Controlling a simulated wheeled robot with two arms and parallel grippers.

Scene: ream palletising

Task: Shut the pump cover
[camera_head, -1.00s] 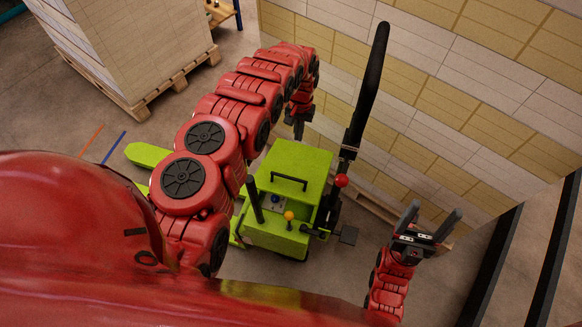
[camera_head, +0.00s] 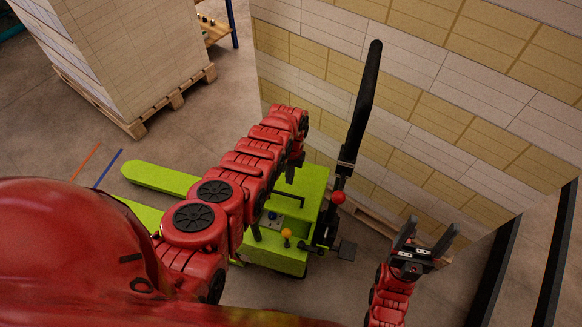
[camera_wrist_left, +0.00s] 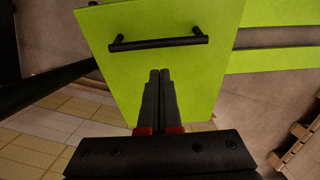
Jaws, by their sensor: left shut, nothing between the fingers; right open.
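The pump cover (camera_head: 313,187) is a lime-green panel with a black bar handle, on the body of a green pallet truck (camera_head: 270,252). In the left wrist view the cover (camera_wrist_left: 190,85) fills the middle, its handle (camera_wrist_left: 158,42) near the top. I cannot tell whether the cover is fully down. My left gripper (camera_head: 290,176) is at the cover's far-left side, partly hidden by my arm. In the left wrist view its closed, empty fingers (camera_wrist_left: 160,74) overlap the panel below the handle; contact is unclear. My right gripper (camera_head: 431,228) is open and empty, right of the truck.
The truck's black tiller (camera_head: 364,105) rises beside the cover, with a red knob (camera_head: 338,198) near its base. A yellow knob (camera_head: 287,233) stands in front. A wall of stacked reams (camera_head: 430,90) is behind. A loaded pallet (camera_head: 165,103) stands at the left.

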